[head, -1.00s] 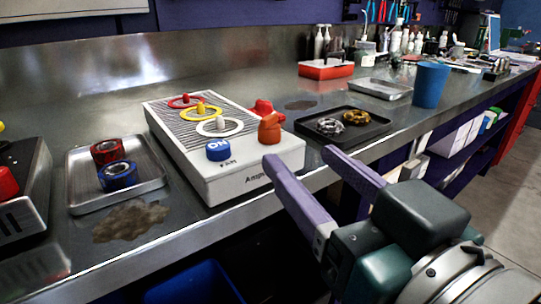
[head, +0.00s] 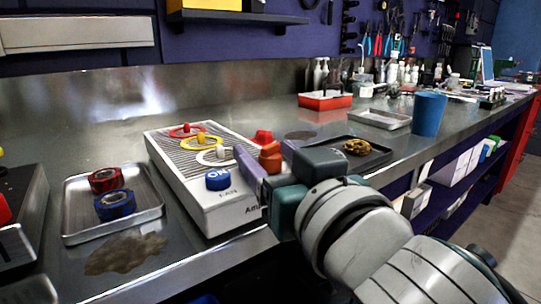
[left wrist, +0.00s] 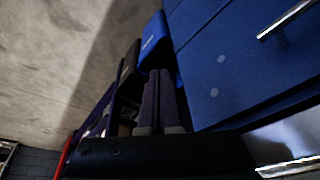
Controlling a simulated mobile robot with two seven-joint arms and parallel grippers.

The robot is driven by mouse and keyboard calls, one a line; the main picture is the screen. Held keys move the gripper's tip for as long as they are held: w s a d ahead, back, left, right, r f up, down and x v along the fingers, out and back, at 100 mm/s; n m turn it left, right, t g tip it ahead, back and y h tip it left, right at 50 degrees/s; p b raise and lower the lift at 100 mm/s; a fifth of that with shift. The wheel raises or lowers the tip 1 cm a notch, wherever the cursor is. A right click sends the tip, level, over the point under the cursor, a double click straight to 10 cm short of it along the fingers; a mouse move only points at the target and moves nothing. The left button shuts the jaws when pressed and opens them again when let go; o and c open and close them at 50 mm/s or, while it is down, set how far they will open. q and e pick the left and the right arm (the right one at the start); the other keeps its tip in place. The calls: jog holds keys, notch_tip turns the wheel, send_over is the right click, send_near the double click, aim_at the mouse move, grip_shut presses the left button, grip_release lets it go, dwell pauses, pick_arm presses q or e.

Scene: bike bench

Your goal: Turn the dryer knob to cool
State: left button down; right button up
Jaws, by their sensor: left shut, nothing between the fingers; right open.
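The dryer is a white box (head: 214,207) with a grey grille, red, yellow and white ringed pegs, and a blue ON button (head: 218,179) labelled FAN. An orange-red knob (head: 270,157) stands at its right side, with a brighter red part (head: 263,136) behind it. My right gripper (head: 262,154) is open at the box's right edge, its purple fingers on either side of the orange-red knob in the picture. I cannot tell whether they touch it. My left gripper (left wrist: 158,98) is shut and empty in the left wrist view, away from the bench top.
A metal tray (head: 75,231) with red and blue rolls lies left of the dryer. A dark tray (head: 379,161) with a gold part is partly hidden behind my right gripper. A blue cup (head: 428,115) and a red bin (head: 325,101) stand further back.

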grip_shut()
dwell(0.3)
dwell(0.3)
